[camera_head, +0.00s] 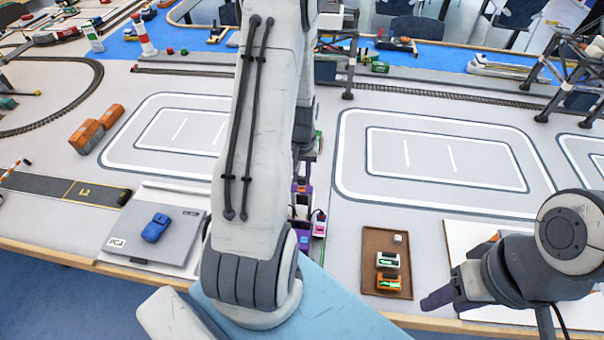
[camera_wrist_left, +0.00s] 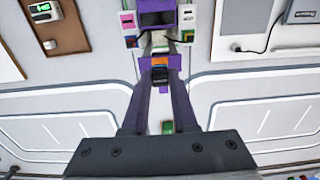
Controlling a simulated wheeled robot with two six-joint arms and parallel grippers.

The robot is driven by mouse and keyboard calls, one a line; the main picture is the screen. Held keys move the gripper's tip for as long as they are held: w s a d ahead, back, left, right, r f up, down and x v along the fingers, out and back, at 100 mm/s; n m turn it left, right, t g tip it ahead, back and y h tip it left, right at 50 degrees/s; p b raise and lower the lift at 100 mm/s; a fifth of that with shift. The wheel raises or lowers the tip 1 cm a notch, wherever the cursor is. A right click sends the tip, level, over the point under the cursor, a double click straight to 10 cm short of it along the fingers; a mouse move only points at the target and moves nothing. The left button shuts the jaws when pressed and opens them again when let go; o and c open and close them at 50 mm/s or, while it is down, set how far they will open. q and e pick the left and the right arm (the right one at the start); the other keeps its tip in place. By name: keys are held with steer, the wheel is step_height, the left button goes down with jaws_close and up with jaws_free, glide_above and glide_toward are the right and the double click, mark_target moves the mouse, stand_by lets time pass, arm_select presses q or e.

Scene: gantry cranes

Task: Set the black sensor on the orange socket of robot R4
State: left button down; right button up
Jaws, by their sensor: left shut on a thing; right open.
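My left gripper (camera_wrist_left: 160,68) has purple fingers shut on a small black piece (camera_wrist_left: 160,78), which looks like the black sensor. An orange piece (camera_wrist_left: 159,61) shows right beside it between the fingertips; whether this is the socket of R4, and whether the two touch, I cannot tell. In the head view my own left arm hides most of this spot. Small white and purple units (camera_wrist_left: 187,15) stand just past the fingertips. My right gripper (camera_head: 438,299) is open and empty at the lower right, beside the brown tray.
The brown tray (camera_head: 373,248) holds a small white block (camera_head: 397,239), a white-and-black device (camera_head: 387,260) and an orange device (camera_head: 388,283). White-outlined floor areas (camera_head: 450,195) are clear.

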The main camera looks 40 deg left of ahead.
arm_select(q)
steer(key=shift+f+b, duration=0.3)
steer(key=shift+f, duration=0.35)
steer(key=shift+f, duration=0.4)
stand_by(0.6)
steer(key=c, duration=0.6)
jaws_free()
steer(key=shift+r, duration=0.15)
